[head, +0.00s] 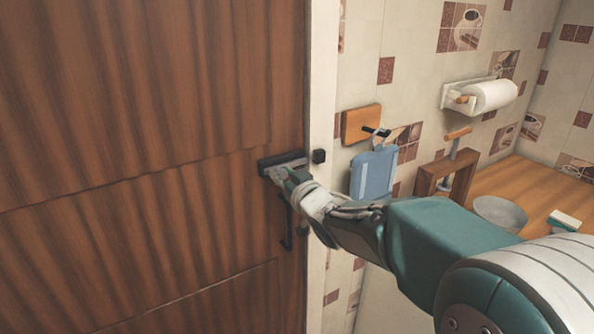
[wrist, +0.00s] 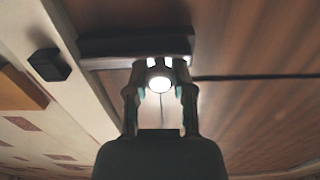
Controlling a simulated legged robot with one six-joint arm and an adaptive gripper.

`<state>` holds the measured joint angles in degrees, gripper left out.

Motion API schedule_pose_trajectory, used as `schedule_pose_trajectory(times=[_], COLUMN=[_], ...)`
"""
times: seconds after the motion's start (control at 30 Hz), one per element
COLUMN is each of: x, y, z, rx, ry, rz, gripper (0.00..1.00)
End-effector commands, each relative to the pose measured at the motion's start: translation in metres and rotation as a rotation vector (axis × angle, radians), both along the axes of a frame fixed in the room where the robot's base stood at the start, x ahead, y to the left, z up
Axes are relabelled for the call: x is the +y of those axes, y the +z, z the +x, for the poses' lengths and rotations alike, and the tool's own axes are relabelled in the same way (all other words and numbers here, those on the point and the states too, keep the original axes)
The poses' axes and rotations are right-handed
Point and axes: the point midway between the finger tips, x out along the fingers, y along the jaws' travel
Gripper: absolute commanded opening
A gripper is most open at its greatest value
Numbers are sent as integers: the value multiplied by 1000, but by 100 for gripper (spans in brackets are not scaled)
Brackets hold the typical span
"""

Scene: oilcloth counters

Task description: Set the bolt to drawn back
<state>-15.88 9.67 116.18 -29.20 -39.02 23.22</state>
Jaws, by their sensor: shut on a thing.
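The bolt's dark housing (head: 275,161) is fixed across the right edge of the brown wooden door. It also shows at the top of the wrist view (wrist: 125,46). A small black keeper block (head: 319,156) sits on the pale door frame, also in the wrist view (wrist: 49,65). A strip of pale frame shows between housing and keeper, and I see no rod crossing it. My gripper (wrist: 160,84) is shut on the bolt's bright round knob (wrist: 159,81), just below the housing. In the head view my gripper (head: 283,176) hides the knob.
A dark door handle (head: 287,240) hangs below the bolt. On the tiled wall to the right are a wooden block with a hook, a hanging blue board (head: 373,173) and a paper towel roll (head: 492,95). A wooden counter (head: 535,190) holds a grey bowl (head: 500,213).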

Motion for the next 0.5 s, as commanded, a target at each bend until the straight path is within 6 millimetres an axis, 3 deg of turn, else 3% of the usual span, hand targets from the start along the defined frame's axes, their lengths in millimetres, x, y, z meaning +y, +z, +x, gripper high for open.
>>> schedule_pose_trajectory(times=[0.23,0.27,0.3,0.33,0.5], x=[3,3,3,3,4], y=[1,1,1,1,0], z=[-3,-3,-3,-3,-1], rx=[-4,-5,-5,-5,-2], ry=[7,7,7,8,7], rz=[-1,-2,-2,-2,-2], gripper=[0,41,59,68,68])
